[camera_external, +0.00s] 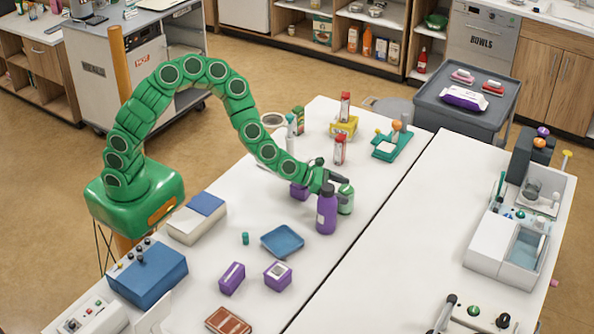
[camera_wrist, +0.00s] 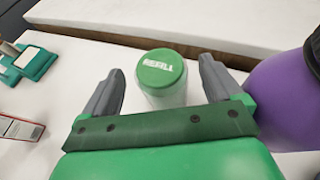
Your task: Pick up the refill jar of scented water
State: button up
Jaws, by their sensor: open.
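The refill jar (camera_wrist: 162,78) has a green lid with the word REFILL and a pale, clear-looking body. In the wrist view it stands upright on the white table, ahead of and between my open fingers. My gripper (camera_wrist: 160,92) is open, with a grey finger on each side of the jar and gaps showing on both sides. In the external view the jar (camera_external: 345,198) stands beside a purple bottle, and my gripper (camera_external: 333,180) is close to it. The purple bottle hides part of the jar there.
The purple bottle (camera_external: 327,212) stands close to my right finger; it also shows in the wrist view (camera_wrist: 285,95). A purple box (camera_external: 299,191) is just behind my gripper. A blue tray (camera_external: 282,242) lies nearer the front.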

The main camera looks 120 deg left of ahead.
aim_at(351, 189)
jog(key=shift+x, duration=1.85)
jog(key=c, duration=1.2)
jog(key=shift+c, duration=0.2)
jog(key=shift+r, duration=0.15)
jog(key=shift+w+r, duration=0.1)
jog(key=shift+r, duration=0.65)
jog(key=s+d+r, duration=0.6)
jog(key=s+r, duration=0.5)
jog(key=s, duration=0.1)
jog(key=shift+s+d+r, duration=0.15)
jog(key=shift+s+r, duration=0.05)
jog(key=shift+s, duration=0.1)
